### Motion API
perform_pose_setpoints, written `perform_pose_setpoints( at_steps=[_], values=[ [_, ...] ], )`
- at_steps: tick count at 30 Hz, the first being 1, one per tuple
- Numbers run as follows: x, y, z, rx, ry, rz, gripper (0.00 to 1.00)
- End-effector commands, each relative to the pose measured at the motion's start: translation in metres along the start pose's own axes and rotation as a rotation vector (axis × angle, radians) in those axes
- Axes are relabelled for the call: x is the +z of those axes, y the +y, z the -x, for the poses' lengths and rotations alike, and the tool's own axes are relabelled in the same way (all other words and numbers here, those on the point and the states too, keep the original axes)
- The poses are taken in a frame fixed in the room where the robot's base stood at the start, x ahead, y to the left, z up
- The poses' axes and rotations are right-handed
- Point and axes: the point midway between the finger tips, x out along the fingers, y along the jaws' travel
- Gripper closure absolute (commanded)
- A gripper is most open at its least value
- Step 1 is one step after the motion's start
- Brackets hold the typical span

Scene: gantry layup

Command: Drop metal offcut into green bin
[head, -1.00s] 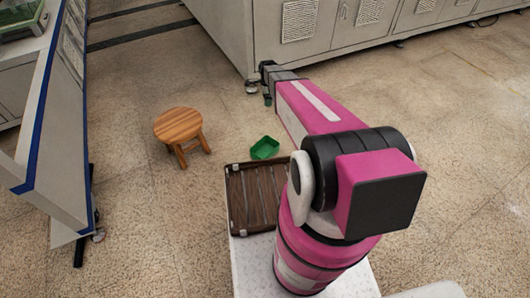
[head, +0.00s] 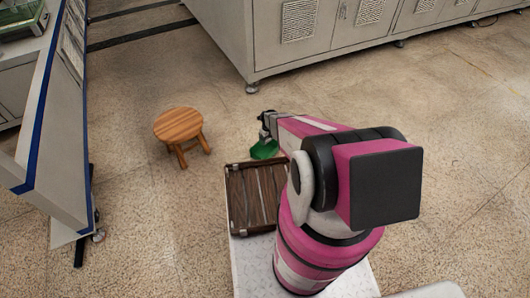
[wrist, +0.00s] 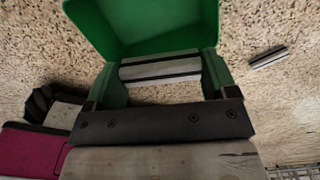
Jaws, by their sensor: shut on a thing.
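The metal offcut (wrist: 160,68) is a short silver bar with dark stripes. In the wrist view it lies crosswise between the green fingers of my gripper (wrist: 162,75), which is shut on it. The green bin (wrist: 150,15) shows just beyond the fingers, its open side facing the camera. In the head view the green bin (head: 264,151) stands on the floor beyond the brown slatted tray. My gripper (head: 266,138) is at the bin's far side, close above it. The offcut cannot be made out in the head view, and I cannot tell whether it touches the bin.
A similar silver bar (wrist: 268,57) lies on the floor beside the bin. A round wooden stool (head: 180,126) stands left of the bin. The brown slatted tray (head: 232,205) is nearer. Grey cabinets (head: 300,50) stand behind, with open floor between.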

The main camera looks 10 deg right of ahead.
Motion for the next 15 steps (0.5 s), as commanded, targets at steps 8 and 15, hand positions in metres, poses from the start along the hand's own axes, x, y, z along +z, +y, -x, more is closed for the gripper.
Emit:
perform_pose_setpoints(
  at_steps=[8,15],
  values=[
    [0.001,-0.001,-0.026,0.001,0.001,0.002,0.45],
    [0.001,0.0,-0.05,0.001,0.001,0.003,0.45]
  ],
)
